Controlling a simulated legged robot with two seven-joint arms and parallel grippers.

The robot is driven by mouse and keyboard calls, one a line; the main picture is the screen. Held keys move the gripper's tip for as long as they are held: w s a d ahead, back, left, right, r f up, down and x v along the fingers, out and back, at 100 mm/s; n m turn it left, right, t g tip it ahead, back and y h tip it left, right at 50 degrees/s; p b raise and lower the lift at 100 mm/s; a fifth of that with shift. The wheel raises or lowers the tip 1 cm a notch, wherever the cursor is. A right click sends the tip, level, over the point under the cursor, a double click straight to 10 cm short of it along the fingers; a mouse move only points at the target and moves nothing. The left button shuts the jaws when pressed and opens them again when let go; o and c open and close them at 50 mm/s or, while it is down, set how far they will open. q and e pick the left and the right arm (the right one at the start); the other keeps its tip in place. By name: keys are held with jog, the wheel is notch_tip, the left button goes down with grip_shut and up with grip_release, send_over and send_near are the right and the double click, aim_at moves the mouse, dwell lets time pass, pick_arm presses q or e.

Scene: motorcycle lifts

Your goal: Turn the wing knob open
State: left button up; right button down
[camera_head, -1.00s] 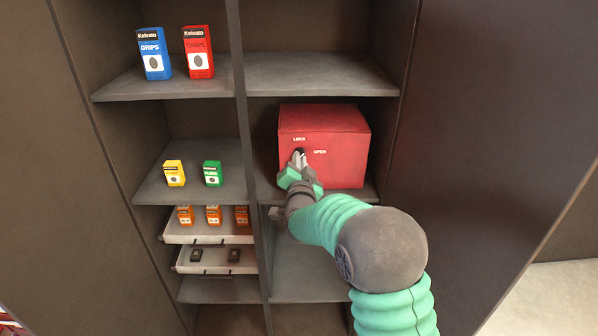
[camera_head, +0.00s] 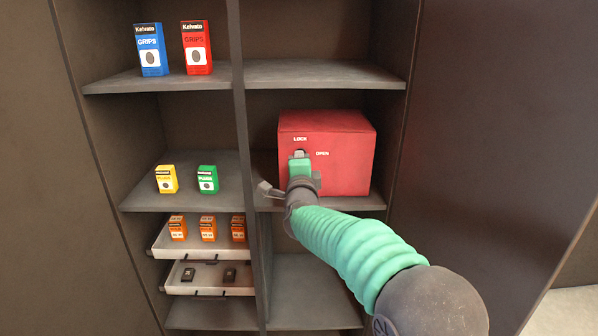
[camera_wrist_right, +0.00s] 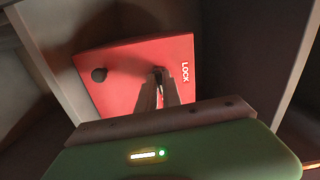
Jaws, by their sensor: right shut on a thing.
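A red box (camera_head: 345,160) with the words LOCK and OPEN on its front stands on the middle right shelf of the cabinet. The wing knob is mostly hidden behind my right gripper (camera_head: 299,156), just below LOCK. In the right wrist view, the red box (camera_wrist_right: 122,68) shows tilted, and my right gripper's fingers (camera_wrist_right: 158,82) are closed together at its front on the small dark wing knob (camera_wrist_right: 156,70). OPEN is not visible in that view. My left gripper is not in view.
Blue (camera_head: 151,50) and red (camera_head: 197,47) cartons stand on the upper left shelf, yellow (camera_head: 166,179) and green (camera_head: 207,179) ones below. Open trays (camera_head: 160,240) hold small items. A divider (camera_head: 241,120) stands left of the box.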

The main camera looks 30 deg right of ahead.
jog(key=shift+f+m+b, duration=0.15)
jog(key=shift+m+b, duration=0.15)
jog(key=shift+m, duration=0.1)
jog(key=c, duration=1.5)
grip_release()
jog(key=shift+d, duration=0.15)
jog(key=v, duration=1.7)
jog(key=shift+w+f, duration=0.1)
